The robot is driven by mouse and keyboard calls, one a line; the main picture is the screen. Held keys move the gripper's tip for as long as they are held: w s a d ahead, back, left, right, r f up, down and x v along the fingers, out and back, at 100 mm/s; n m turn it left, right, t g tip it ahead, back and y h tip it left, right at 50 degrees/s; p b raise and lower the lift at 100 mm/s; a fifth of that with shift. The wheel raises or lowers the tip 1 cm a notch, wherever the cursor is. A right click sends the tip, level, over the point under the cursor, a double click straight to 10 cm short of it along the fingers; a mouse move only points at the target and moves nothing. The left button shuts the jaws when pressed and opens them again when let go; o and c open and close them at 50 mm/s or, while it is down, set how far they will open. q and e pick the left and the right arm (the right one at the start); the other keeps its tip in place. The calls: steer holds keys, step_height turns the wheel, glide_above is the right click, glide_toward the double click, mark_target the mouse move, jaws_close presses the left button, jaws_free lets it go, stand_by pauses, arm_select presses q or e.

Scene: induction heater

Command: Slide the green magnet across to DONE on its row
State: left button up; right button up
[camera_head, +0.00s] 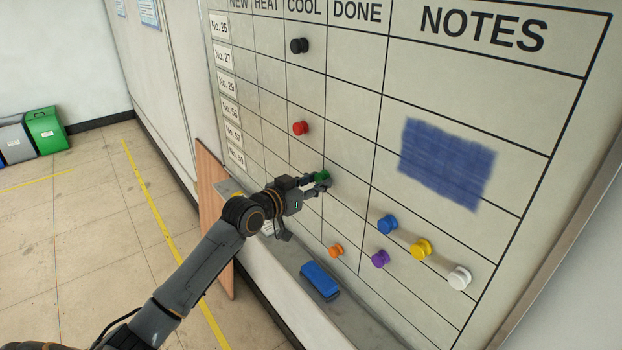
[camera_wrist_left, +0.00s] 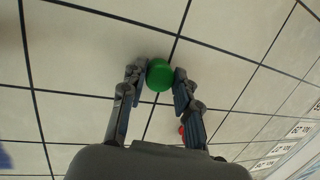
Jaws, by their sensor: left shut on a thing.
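The green magnet (camera_head: 322,176) is on the whiteboard (camera_head: 440,85), close to the vertical line between the COOL and DONE columns. My left gripper (camera_head: 319,182) is shut on it, with a finger on either side. In the left wrist view the green magnet (camera_wrist_left: 159,74) sits between the two fingertips (camera_wrist_left: 160,80), near a crossing of grid lines. The DONE heading (camera_head: 357,12) is at the top of the board, left of NOTES. The gripper partly hides the magnet and the cells around it. My right gripper is not in view.
A red magnet (camera_head: 300,128) and a black magnet (camera_head: 299,46) are in the COOL column. Orange (camera_head: 336,251), purple (camera_head: 380,259), blue (camera_head: 387,224), yellow (camera_head: 421,249) and white (camera_head: 459,278) magnets are lower right. A blue eraser (camera_head: 320,281) lies on the ledge.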

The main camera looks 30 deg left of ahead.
mark_target(345, 190)
arm_select(q)
steer(key=shift+s+d+r, duration=0.1)
steer(key=shift+s+d, duration=0.3)
steer(key=shift+d, duration=0.6)
steer(key=shift+s+d, duration=0.4)
steer(key=shift+d, duration=0.6)
steer(key=shift+s+d+r, duration=0.1)
steer(key=shift+s+d, duration=0.3)
steer(key=shift+d, duration=0.6)
steer(key=shift+d+f, duration=0.1)
steer(key=shift+d, duration=0.05)
steer(key=o, duration=1.2)
steer(key=shift+d, duration=0.1)
steer(key=shift+c, duration=0.2)
steer(key=shift+w, duration=0.15)
